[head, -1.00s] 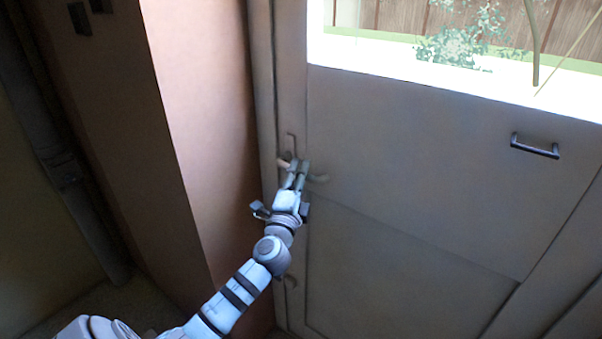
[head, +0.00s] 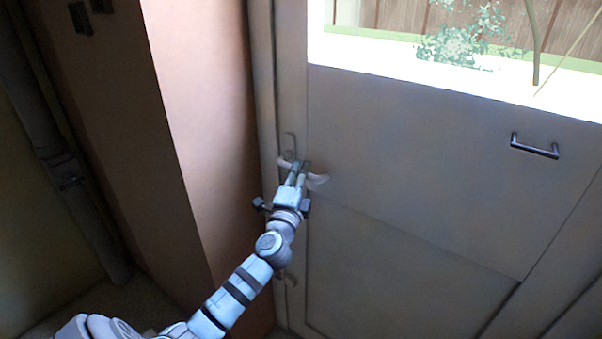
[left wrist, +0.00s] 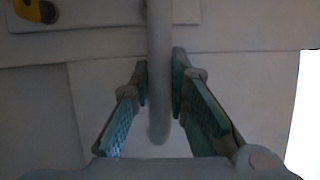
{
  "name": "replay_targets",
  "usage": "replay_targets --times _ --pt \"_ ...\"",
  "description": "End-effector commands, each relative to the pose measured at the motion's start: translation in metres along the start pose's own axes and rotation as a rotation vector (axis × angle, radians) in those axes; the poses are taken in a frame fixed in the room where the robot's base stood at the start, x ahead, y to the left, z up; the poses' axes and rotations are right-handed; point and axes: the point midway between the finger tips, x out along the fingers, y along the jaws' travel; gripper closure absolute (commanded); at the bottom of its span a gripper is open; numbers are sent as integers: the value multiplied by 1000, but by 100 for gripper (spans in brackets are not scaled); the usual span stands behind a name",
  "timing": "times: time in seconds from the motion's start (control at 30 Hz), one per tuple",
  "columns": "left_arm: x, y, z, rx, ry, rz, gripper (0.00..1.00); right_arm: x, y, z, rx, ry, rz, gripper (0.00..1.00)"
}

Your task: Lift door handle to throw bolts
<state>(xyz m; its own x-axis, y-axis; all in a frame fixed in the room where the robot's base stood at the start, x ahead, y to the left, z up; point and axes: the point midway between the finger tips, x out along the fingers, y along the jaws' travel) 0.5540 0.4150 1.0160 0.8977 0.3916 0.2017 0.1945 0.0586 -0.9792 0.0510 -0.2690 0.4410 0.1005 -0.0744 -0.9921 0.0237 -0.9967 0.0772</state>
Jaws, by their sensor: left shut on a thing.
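The bolts are not visible. My right gripper is not in view.
The grey door (head: 400,150) has a bright window above and a dark pull bar (head: 535,146) at right. A second small fitting (head: 291,281) sits lower on the door's left edge. A reddish wall (head: 205,130) stands close left of the door.

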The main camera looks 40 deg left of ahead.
Motion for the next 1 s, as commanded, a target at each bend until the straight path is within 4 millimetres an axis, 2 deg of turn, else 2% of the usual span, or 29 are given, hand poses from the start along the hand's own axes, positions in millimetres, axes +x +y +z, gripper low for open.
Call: replay_targets --times 0.27,0.7,1.0 --pt "2 -11 -1 -101 -21 44 100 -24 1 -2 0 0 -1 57" --pt "9 -37 5 -409 -91 174 100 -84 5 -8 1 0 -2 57" --pt "13 -46 10 -572 -125 240 100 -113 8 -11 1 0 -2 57"
